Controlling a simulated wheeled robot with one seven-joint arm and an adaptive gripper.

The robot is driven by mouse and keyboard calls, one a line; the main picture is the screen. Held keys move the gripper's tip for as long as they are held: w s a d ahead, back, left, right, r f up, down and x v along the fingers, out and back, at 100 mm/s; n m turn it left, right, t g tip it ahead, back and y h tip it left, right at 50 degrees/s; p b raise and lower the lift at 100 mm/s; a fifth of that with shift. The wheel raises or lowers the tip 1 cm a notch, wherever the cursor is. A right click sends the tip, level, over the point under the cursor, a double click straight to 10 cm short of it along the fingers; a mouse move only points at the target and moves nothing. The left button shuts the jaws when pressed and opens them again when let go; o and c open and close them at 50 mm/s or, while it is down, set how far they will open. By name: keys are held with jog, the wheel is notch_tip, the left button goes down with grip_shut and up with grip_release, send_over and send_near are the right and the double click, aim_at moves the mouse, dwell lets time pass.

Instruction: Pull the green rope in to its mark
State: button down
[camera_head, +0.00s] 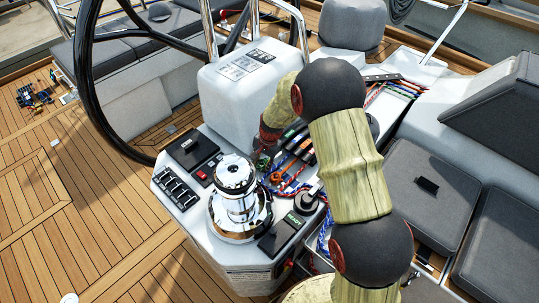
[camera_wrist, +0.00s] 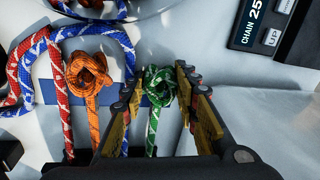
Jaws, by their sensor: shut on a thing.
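The green rope (camera_wrist: 153,130) has white flecks and ends in a knot in the middle of the wrist view. My gripper (camera_wrist: 160,82) has one finger on each side of this knot and is shut on the green rope. In the head view my gripper (camera_head: 264,158) is small and partly hidden by my arm, over the ropes at the front of the console. I cannot make out a mark on the green rope.
An orange rope (camera_wrist: 90,88) with a knot lies close left of my gripper, with red (camera_wrist: 60,100) and blue (camera_wrist: 125,45) ropes beside it. A chrome winch (camera_head: 236,195) and a black panel (camera_head: 281,233) stand near. A steering wheel (camera_head: 82,60) rises at left.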

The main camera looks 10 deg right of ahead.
jog(key=shift+s+a, duration=0.3)
jog(key=shift+a, duration=0.1)
jog(key=c, duration=1.6)
grip_release()
jog(key=shift+c, duration=0.2)
jog(key=shift+r, duration=0.1)
notch_tip(320, 180, up, 12)
jog(key=s+d, duration=0.1)
jog(key=shift+s+d+f, duration=0.25)
jog(key=shift+d, duration=0.1)
